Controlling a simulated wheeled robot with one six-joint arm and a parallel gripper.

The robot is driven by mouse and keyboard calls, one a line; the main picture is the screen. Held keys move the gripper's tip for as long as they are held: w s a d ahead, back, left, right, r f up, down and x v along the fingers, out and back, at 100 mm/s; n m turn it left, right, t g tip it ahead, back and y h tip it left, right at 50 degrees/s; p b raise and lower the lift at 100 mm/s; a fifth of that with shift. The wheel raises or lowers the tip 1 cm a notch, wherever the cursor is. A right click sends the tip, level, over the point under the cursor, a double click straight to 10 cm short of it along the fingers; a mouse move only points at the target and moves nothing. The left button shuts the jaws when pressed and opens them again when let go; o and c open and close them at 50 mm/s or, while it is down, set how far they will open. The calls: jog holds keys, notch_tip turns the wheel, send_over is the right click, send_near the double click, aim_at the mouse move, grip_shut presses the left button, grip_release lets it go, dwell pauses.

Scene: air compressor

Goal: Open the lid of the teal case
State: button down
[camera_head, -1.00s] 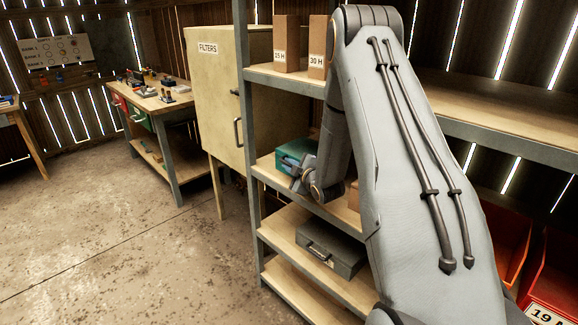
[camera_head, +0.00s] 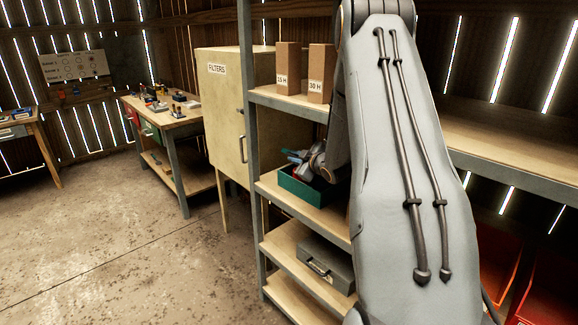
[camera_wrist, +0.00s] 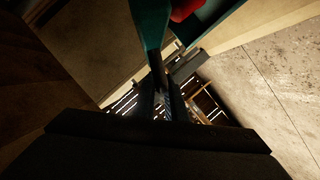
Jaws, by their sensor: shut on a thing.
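The teal case (camera_head: 308,191) sits on the middle shelf of the rack, left of my arm. Its lid (camera_head: 295,156) is raised, and something red shows in the case. My gripper (camera_head: 303,161) is above the case, at the raised lid, and partly hides it. In the wrist view, the teal lid (camera_wrist: 149,22) runs down to my gripper fingers (camera_wrist: 163,88), which are shut on its edge. Next to it the red thing (camera_wrist: 185,8) and a teal case wall (camera_wrist: 214,18) show at the top.
A grey case (camera_head: 326,265) lies on the shelf below. Two cardboard boxes (camera_head: 288,68) stand on the shelf above. The beige filters cabinet (camera_head: 222,100) is left of the rack, with a workbench (camera_head: 165,118) beyond. Red bins (camera_head: 500,265) are at lower right. The floor at left is clear.

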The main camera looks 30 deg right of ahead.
jog(key=shift+d+r, duration=0.35)
jog(key=c, duration=1.8)
grip_release()
jog(key=shift+b+v, duration=1.15)
jog(key=shift+v, duration=2.75)
